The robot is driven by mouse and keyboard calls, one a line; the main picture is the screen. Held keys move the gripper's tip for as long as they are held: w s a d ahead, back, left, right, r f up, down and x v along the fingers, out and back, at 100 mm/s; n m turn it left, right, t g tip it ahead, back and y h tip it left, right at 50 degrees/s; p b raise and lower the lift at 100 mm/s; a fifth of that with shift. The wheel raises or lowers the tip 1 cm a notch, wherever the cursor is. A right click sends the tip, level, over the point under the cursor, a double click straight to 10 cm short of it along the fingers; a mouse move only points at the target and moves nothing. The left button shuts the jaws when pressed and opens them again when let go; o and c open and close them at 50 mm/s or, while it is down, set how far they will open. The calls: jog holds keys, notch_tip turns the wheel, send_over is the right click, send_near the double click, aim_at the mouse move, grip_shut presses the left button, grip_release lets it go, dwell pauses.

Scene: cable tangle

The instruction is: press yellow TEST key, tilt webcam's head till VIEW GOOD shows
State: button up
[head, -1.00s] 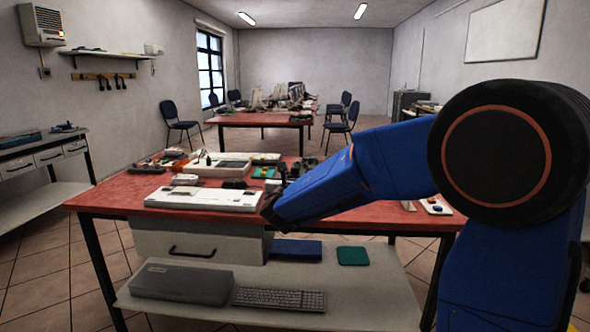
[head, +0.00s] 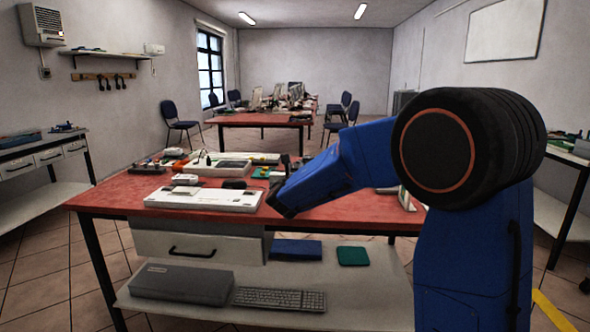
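My arm reaches in from the right in the head view, over the front right part of the red table (head: 120,197). The dark far end of the arm (head: 282,203) is just right of a long white device (head: 205,199) at the table's front edge. My gripper's fingers cannot be made out. I cannot pick out a yellow TEST key, a webcam or a VIEW GOOD sign; the things on the table are small, and my arm covers part of its right side.
Several small items crowd the table behind the white device, among them a white tray (head: 222,169). A shelf below holds a grey case (head: 181,284), a keyboard (head: 280,299) and a teal pad (head: 352,256). A second red table (head: 250,119) with chairs stands farther back.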

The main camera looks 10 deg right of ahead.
jog(key=shift+d+m, duration=0.15)
jog(key=shift+m, duration=0.65)
jog(key=shift+c, duration=0.4)
jog(key=o, duration=1.1)
jog(key=shift+c, duration=0.2)
jog(key=shift+s, duration=0.1)
jog(key=v, duration=1.7)
jog(key=shift+s, duration=0.15)
